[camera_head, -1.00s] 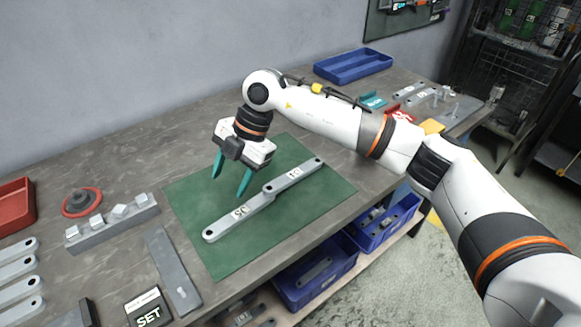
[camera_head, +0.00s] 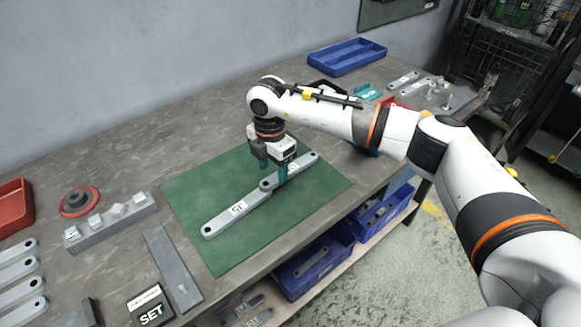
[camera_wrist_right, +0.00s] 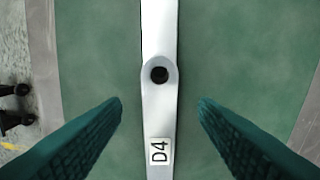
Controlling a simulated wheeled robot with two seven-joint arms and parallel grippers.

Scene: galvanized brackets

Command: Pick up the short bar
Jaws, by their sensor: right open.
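Two pale grey bars lie end to end on the green mat (camera_head: 215,190), their rounded ends meeting at a hole. The far right bar, labelled D4 in the wrist view (camera_wrist_right: 160,125), looks like the shorter one (camera_head: 308,159); its rounded end seems to lie over the other bar. The longer-looking bar (camera_head: 222,224) reaches to the near left and carries a white label. My right gripper (camera_head: 272,174) is open over the D4 bar near the joint. In the right wrist view its teal fingers (camera_wrist_right: 161,101) stand apart, one on each side of the bar, not touching it.
A block with several small cubes (camera_head: 108,225), a red disc part (camera_head: 78,203) and a dark SET box (camera_head: 150,308) stand left of the mat. A blue tray (camera_head: 347,61) sits at the back. Blue bins (camera_head: 316,268) are below the table's front edge.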

